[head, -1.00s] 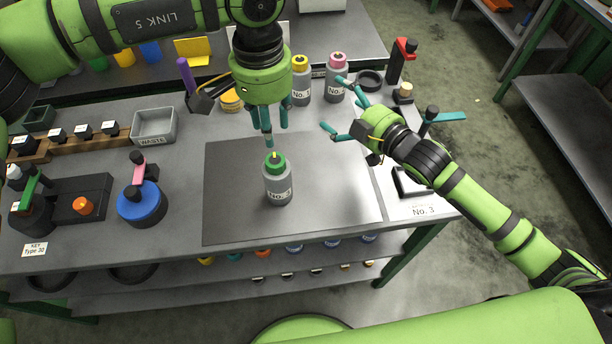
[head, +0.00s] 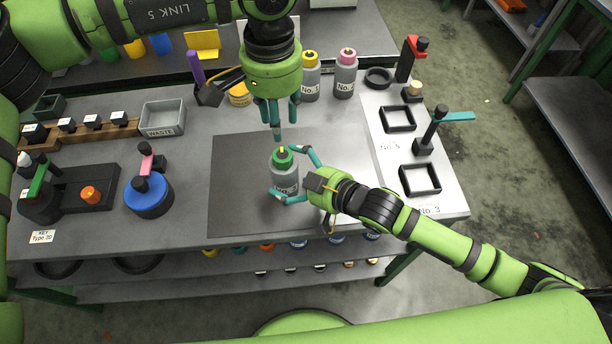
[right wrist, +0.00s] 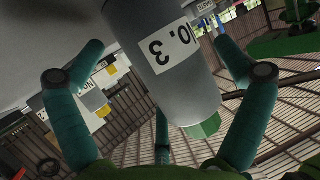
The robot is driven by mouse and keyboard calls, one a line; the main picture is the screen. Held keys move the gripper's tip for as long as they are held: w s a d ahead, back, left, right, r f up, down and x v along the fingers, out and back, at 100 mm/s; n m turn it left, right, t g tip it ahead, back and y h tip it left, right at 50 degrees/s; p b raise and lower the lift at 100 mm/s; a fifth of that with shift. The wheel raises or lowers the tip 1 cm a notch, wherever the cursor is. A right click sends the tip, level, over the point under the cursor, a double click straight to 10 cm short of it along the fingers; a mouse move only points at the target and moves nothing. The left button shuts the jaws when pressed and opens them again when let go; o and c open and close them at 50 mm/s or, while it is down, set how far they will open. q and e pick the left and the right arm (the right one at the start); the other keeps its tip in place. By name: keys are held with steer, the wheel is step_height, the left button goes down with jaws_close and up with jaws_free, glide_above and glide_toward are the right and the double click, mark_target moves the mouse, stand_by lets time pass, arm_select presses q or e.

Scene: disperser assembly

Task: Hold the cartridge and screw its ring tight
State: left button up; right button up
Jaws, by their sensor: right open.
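The grey cartridge (head: 285,182) labelled No. 3 stands upright on the dark mat (head: 235,205), its green ring (head: 283,158) on top. My right gripper (head: 286,172) reaches in from the right with its fingers spread around the cartridge's body. In the right wrist view the cartridge (right wrist: 172,85) appears upside down between the open fingers, with visible gaps beside it and its green ring (right wrist: 205,126) beyond. My left gripper (head: 279,130) points down just above the ring, its fingers apart and empty; whether a fingertip touches the ring is unclear.
Bottles No. 1 (head: 309,80) and a pink-capped one (head: 345,75) stand behind the mat. Square holders (head: 420,180) lie at right. A grey waste bin (head: 162,118), a blue round fixture (head: 149,195) and a black key station (head: 75,190) stand at left.

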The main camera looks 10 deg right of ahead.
steer(key=shift+x, duration=0.85)
steer(key=c, duration=1.5)
